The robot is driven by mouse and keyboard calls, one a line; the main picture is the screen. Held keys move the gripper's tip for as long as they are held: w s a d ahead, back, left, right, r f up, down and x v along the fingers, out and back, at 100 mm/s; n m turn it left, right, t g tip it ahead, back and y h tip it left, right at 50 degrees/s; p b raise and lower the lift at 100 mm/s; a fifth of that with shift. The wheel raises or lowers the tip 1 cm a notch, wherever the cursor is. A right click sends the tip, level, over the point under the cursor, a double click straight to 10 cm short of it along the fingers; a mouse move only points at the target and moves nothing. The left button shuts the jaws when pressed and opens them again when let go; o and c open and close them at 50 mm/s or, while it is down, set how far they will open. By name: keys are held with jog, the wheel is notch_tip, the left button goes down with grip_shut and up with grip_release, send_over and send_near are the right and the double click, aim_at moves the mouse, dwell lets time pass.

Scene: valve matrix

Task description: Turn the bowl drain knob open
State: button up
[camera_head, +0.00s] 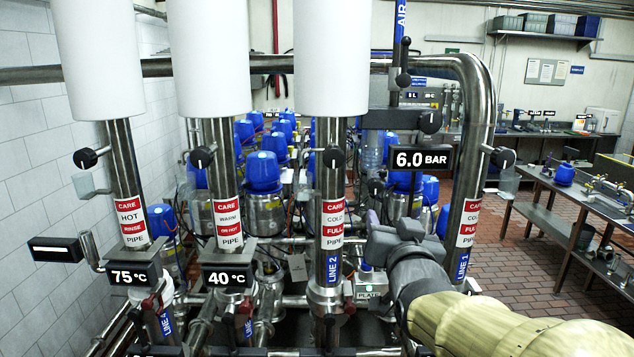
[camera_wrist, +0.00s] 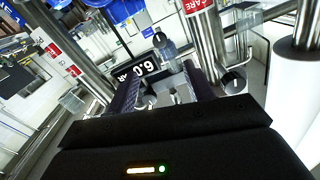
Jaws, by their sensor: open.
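A clear bowl (camera_head: 372,150) hangs below the grey unit left of the 6.0 BAR display. A small black knob (camera_head: 376,186) sits under it, and I take this as the bowl drain knob; no label on it is readable.
Upright steel pipes with black knobs stand close by, including the LINE 2 pipe (camera_head: 326,185) on the left and the LINE 1 pipe (camera_head: 480,160) on the right. The 6.0 BAR display (camera_head: 421,158) is near the bowl. Brick floor (camera_head: 535,265) at right is clear.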

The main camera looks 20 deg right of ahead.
aim_at(375, 189)
jog(key=p+x, duration=0.2)
jog(key=x, duration=1.5)
jog(key=shift+w+d+f, duration=0.1)
jog(key=shift+w+f, duration=0.05)
jog(key=shift+w, duration=0.1)
jog(key=c, duration=1)
